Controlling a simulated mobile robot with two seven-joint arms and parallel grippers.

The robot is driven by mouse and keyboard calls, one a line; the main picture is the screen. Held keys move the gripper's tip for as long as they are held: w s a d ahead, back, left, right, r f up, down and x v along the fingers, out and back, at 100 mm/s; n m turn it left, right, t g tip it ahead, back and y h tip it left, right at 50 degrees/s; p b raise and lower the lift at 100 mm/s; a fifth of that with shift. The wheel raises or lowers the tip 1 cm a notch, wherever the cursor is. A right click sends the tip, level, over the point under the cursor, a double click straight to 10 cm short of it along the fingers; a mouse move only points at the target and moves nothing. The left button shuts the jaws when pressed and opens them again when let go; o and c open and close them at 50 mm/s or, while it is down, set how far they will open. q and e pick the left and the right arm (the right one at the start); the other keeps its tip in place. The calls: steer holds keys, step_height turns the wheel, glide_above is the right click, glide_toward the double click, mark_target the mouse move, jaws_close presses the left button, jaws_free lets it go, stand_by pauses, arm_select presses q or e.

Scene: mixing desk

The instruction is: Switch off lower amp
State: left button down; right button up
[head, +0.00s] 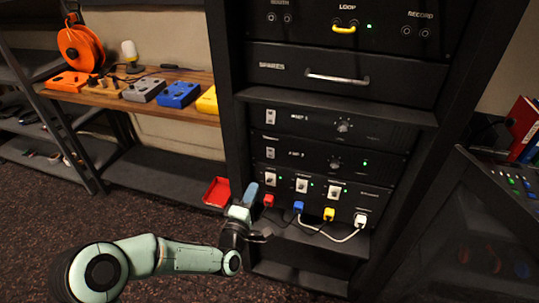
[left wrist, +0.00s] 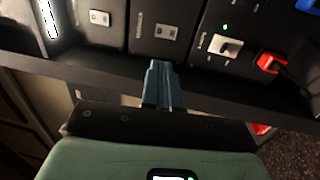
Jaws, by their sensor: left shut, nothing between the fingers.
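The lower amp (head: 310,155) is a black rack unit with a knob, a lit green light on the right and a small pale rocker switch (head: 270,153) at its left end. In the left wrist view that switch (left wrist: 167,31) shows sideways, just beyond my fingertips. My left gripper (head: 251,190) is shut and empty, with blue-grey fingers. It is at the rack's left post, below and left of the switch. The fingers (left wrist: 157,68) point toward the lower amp's left edge and look apart from the switch. My right gripper is out of view.
The upper amp (head: 300,122) has a similar switch (left wrist: 100,18). Below the lower amp, a power unit (head: 320,197) holds several switches with lit green lights and coloured plugs with cables. A red tray (head: 217,192) lies left of the rack. A drawer (head: 335,76) is above.

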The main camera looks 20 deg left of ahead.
mark_target(269, 151)
arm_select(q)
steer(key=shift+s, duration=0.15)
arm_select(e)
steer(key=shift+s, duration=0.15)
arm_select(q)
steer(key=w, duration=0.4)
steer(key=w+r, duration=0.1)
steer(key=w, duration=0.9)
steer(key=shift+d+r, duration=0.25)
steer(key=shift+r, duration=0.1)
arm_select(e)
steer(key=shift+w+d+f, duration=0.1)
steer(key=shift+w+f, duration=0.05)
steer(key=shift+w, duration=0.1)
arm_select(q)
steer(key=shift+w+b, duration=0.15)
steer(key=shift+b, duration=0.35)
steer(key=shift+r, duration=0.1)
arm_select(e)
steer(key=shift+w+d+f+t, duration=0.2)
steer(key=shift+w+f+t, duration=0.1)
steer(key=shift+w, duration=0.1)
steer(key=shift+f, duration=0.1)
